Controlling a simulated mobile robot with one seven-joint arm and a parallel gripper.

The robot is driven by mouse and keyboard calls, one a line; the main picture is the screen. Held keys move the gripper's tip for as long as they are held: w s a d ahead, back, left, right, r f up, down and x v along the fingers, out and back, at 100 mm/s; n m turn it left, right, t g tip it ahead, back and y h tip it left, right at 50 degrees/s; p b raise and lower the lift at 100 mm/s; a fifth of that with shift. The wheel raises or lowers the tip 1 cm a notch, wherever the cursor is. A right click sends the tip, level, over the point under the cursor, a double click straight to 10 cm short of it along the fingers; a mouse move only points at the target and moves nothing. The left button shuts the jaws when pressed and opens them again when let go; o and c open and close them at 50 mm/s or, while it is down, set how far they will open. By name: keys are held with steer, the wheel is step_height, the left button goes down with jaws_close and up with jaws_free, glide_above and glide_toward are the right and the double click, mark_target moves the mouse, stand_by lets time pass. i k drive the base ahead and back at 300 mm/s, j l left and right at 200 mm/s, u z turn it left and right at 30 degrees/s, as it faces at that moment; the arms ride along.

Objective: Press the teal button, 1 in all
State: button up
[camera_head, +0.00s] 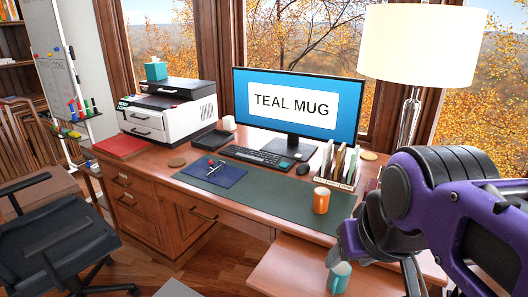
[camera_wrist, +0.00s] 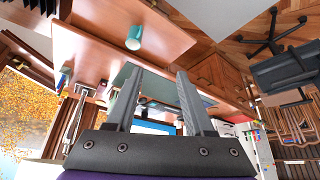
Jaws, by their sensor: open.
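The monitor (camera_head: 297,106) reads "TEAL MUG" in black on a white panel with a blue surround. A teal mug (camera_head: 339,277) stands on the lower wooden surface at the front, and it also shows in the wrist view (camera_wrist: 133,38). An orange mug (camera_head: 321,200) stands on the desk mat. My gripper (camera_wrist: 159,72) is open, with nothing between its fingers.
A white and black printer (camera_head: 166,116) with a teal box (camera_head: 156,70) on top stands at the desk's left. A lamp (camera_head: 421,45) stands at the back right. A keyboard (camera_head: 257,156), a mouse (camera_head: 303,168) and a file holder (camera_head: 337,171) are near the monitor. An office chair (camera_head: 62,245) is at left.

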mark_target(283, 164)
steer(key=i+j+z, duration=0.1)
steer(key=z, duration=0.4)
steer(key=i+j+z, duration=0.1)
steer(key=j+z, duration=0.15)
steer(key=z, duration=0.2)
steer(key=i+j+z, duration=0.2)
steer(key=j, duration=0.2)
steer(key=j+z, duration=0.25)
steer(key=i+j+z, duration=0.1)
steer(key=j, duration=1.7)
steer(key=k+z, duration=0.25)
steer(key=i+j, duration=0.05)
steer(key=i, duration=0.05)
